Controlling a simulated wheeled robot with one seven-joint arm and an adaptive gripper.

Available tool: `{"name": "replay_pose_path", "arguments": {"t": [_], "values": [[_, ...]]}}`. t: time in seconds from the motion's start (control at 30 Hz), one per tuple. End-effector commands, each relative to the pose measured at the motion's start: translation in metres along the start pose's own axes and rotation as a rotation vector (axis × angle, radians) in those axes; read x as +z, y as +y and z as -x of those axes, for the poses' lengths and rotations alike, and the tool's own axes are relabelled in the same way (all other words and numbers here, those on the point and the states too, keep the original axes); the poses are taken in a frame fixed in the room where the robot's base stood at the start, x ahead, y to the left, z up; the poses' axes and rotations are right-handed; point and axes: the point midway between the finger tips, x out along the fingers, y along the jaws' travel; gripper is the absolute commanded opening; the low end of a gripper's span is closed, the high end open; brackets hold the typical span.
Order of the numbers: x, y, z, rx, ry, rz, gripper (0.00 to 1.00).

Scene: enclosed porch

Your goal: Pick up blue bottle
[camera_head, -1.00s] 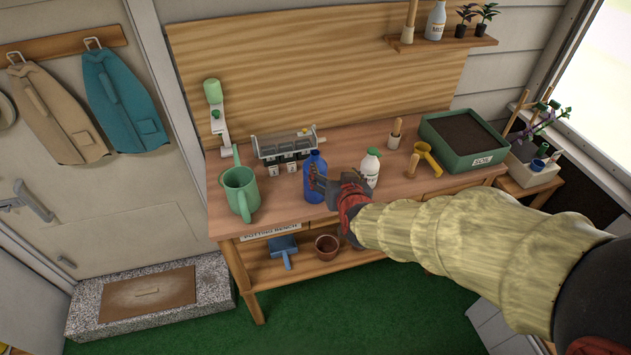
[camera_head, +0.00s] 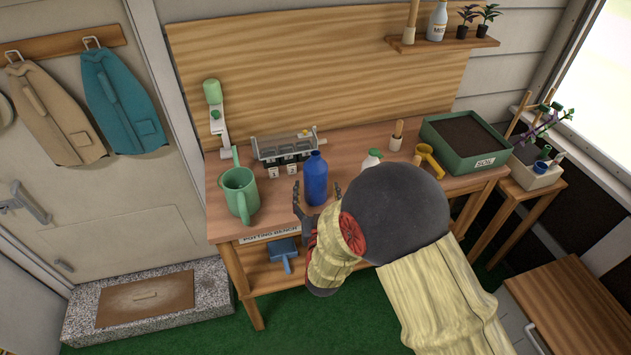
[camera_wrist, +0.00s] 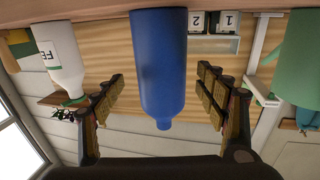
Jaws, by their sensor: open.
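The blue bottle (camera_head: 316,180) stands upright on the wooden potting bench (camera_head: 350,160), near its front edge. In the wrist view the bottle (camera_wrist: 158,65) appears upside down, in the middle between the two fingers. My gripper (camera_head: 318,200) is open at the bottle, one finger on each side. In the wrist view gaps show between the bottle and both fingers of the gripper (camera_wrist: 160,95). My arm hides part of the bench front.
A green watering can (camera_head: 240,193) stands left of the bottle, and a white bottle (camera_head: 372,160) stands right of it, partly hidden by my arm. A grey tray rack (camera_head: 285,148) is behind. A green soil box (camera_head: 464,145) sits at the right end.

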Motion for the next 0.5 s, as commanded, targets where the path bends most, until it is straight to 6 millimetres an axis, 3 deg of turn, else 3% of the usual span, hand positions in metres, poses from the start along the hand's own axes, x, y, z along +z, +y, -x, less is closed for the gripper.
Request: {"name": "replay_pose_path", "arguments": {"t": [0.33, 0.5], "values": [[0.002, -0.002, -0.042, 0.001, 0.001, 0.000, 0.73], [0.001, -0.002, -0.051, 0.000, -0.001, 0.000, 0.73]]}}
